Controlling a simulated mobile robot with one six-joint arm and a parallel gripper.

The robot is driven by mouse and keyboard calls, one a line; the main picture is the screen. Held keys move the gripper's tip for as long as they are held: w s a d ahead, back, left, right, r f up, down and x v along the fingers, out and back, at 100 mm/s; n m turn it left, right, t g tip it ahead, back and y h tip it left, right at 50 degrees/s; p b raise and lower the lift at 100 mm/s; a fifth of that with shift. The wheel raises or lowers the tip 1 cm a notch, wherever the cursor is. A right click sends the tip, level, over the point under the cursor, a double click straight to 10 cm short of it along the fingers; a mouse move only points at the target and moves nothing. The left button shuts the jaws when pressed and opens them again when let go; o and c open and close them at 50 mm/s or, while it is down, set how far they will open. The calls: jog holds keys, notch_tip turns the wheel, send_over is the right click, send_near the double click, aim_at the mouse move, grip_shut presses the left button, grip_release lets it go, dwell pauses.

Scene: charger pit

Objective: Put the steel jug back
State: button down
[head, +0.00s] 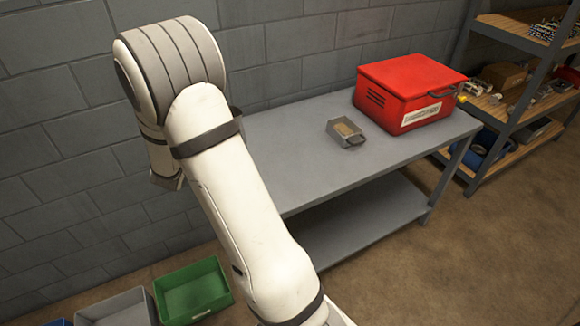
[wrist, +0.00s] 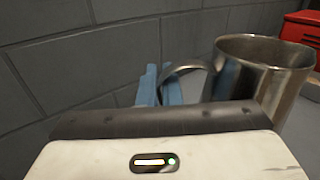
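The steel jug (wrist: 262,75) is a shiny metal cup at the right of the wrist view, close to my gripper and roughly upright. Its curved handle (wrist: 190,68) reaches left to the blue fingers of my gripper (wrist: 160,80). The fingers are close together, with the outer part of the handle between them, so they look shut on it. The jug's base is hidden behind the gripper body. In the head view my arm covers the jug and the gripper.
A green bin (head: 192,290) and a grey bin (head: 118,308) stand on the floor. Shelving (head: 510,95) is at right. A block wall (head: 60,120) runs behind.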

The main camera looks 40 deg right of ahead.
jog(key=s+d+m+g+h+b, duration=0.1)
jog(key=s+d+m+g+b, duration=0.15)
jog(key=d+m+g, duration=0.35)
jog(key=s+d+r+m+g+h+b, duration=0.1)
jog(key=s+d+g+h+b, duration=0.2)
jog(key=d, duration=0.5)
jog(key=s+d+m+g+b, duration=0.1)
jog(key=s+d+m+g, duration=0.25)
jog(key=d+g, duration=0.4)
jog(key=shift+t, duration=0.45)
jog(key=f+b, duration=0.1)
jog(key=f, duration=0.2)
jog(key=f+b, duration=0.1)
jog(key=f, duration=0.2)
jog(key=w+f+b, duration=0.1)
jog(key=f, duration=0.2)
jog(key=c, duration=1.6)
grip_release()
